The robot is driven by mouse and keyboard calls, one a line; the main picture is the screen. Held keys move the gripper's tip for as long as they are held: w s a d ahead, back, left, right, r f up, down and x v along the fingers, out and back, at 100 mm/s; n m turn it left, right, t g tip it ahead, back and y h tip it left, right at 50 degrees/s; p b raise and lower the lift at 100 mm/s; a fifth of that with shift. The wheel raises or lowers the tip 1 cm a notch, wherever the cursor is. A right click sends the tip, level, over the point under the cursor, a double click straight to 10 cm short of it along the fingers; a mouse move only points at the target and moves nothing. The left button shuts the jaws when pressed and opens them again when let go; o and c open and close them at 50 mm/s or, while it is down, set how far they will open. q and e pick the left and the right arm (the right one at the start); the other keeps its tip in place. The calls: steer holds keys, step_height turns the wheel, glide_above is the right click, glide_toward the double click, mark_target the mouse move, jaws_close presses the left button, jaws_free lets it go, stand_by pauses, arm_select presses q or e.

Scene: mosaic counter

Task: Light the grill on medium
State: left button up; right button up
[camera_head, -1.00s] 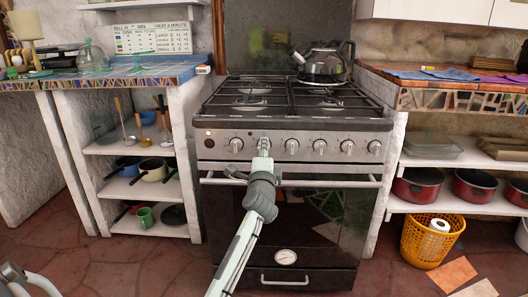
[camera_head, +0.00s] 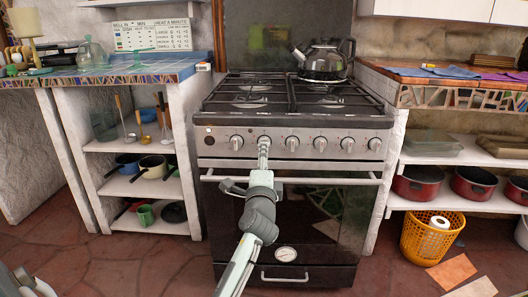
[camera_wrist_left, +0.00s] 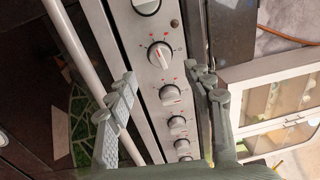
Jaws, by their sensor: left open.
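The stove's steel control panel (camera_head: 334,137) has a row of several knobs below the hob. The leftmost knob (camera_head: 236,143) stands clear, and a knob (camera_head: 292,145) shows just right of my left gripper (camera_head: 264,143). The gripper is at the panel, over the second position from the left. In the left wrist view the open jaws (camera_wrist_left: 163,90) straddle the row of knobs, with a knob (camera_wrist_left: 170,95) between the fingers. Red marks ring a nearby knob (camera_wrist_left: 160,55). I cannot tell contact, or which knob is the grill's.
The oven door handle (camera_head: 340,181) runs across just below the panel, under my left arm. A kettle (camera_head: 325,62) stands on the back right of the hob (camera_head: 290,98). Shelves with pots flank the stove. A yellow basket (camera_head: 432,238) stands on the floor at right.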

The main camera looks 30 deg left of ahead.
arm_select(q)
steer(key=v, duration=0.5)
steer(key=shift+s+d, duration=0.15)
steer(key=shift+s, duration=0.05)
jaws_close()
stand_by(1.3)
